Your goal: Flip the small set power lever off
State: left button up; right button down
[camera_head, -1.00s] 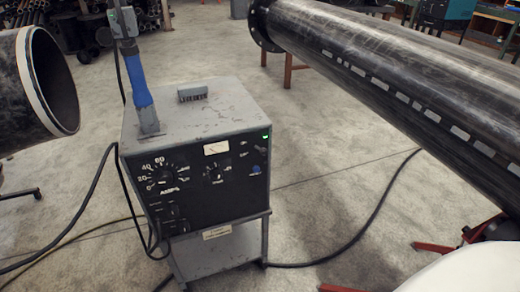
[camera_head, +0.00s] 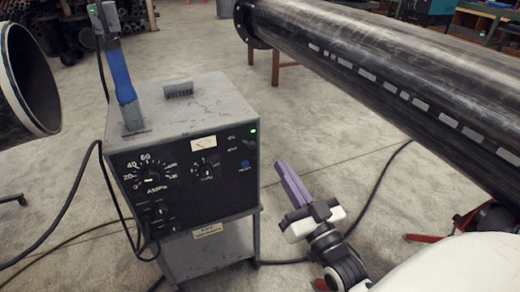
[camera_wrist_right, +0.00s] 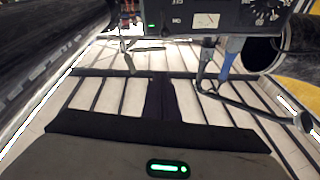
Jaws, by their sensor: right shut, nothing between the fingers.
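The grey power set (camera_head: 185,150) stands on a stand, its black front panel facing me. The panel has an amps dial (camera_head: 153,173), a small meter (camera_head: 203,143) and a lit green lamp (camera_head: 252,130) at its upper right. A small blue part (camera_head: 245,163) is below the lamp. The power lever is too small to make out. The panel shows upside down in the right wrist view (camera_wrist_right: 235,16), with the lamp lit there too. My right gripper (camera_head: 280,165) is shut and empty, right of the set and apart from it. My left gripper is not in view.
A long black flanged pipe (camera_head: 380,75) runs across the upper right. Another pipe end (camera_head: 30,80) is at the left. A blue-handled tool (camera_head: 118,75) stands on the set's top. Black cables (camera_head: 60,215) hang and lie left of the set.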

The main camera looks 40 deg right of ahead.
aim_at(248, 144)
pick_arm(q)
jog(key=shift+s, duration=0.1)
pick_arm(e)
jog(key=w+d+f, duration=0.1)
jog(key=w, duration=1)
jog(key=shift+w+d, duration=0.2)
jog(key=shift+w, duration=0.05)
